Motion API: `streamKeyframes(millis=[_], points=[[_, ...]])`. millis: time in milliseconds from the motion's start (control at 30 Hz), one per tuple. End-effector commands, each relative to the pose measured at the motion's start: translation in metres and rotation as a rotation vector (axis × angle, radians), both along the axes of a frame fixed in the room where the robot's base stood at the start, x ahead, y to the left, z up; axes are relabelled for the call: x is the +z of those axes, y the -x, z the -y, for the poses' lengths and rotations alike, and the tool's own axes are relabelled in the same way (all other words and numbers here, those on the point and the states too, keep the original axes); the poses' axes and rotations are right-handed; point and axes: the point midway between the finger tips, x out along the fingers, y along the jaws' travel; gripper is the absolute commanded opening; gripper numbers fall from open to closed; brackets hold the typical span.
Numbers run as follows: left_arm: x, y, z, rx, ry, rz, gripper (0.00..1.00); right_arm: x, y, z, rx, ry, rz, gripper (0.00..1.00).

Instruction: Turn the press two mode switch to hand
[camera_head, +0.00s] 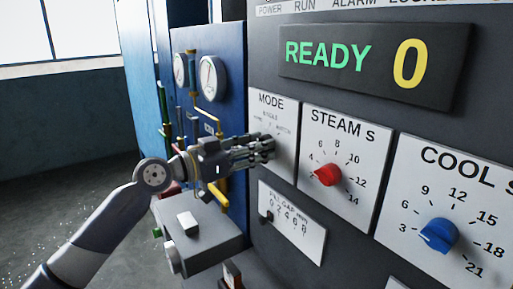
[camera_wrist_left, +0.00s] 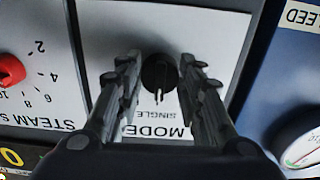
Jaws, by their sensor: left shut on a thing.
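The mode switch is a black round knob (camera_wrist_left: 158,75) on a white MODE plate (camera_head: 272,104), shown upside down in the left wrist view. Its pale pointer mark faces the word SINGLE. My left gripper (camera_head: 268,147) reaches in from the left and covers the knob in the head view. In the left wrist view its two fingers (camera_wrist_left: 159,60) stand on either side of the knob, shut on it. The other position labels are too small or hidden to read. My right gripper is not in view.
The STEAM plate with a red knob (camera_head: 327,174) is just right of the mode plate, and a blue COOL knob (camera_head: 438,235) is farther right. Gauges (camera_head: 211,77) and pipes are at left. The display (camera_head: 370,62) reads READY 0.

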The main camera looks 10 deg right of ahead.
Motion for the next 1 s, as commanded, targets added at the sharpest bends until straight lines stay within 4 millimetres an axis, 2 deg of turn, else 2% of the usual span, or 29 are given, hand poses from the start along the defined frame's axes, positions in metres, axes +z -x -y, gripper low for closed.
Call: streamKeyframes(millis=[267, 1000], points=[[0.001, 0.0, 0.0, 0.001, 0.044, -0.102, 0.11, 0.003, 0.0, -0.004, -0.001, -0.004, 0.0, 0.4], [0.002, 0.001, 0.001, 0.001, 0.259, -0.626, 0.11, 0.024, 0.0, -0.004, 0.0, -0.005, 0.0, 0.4]])
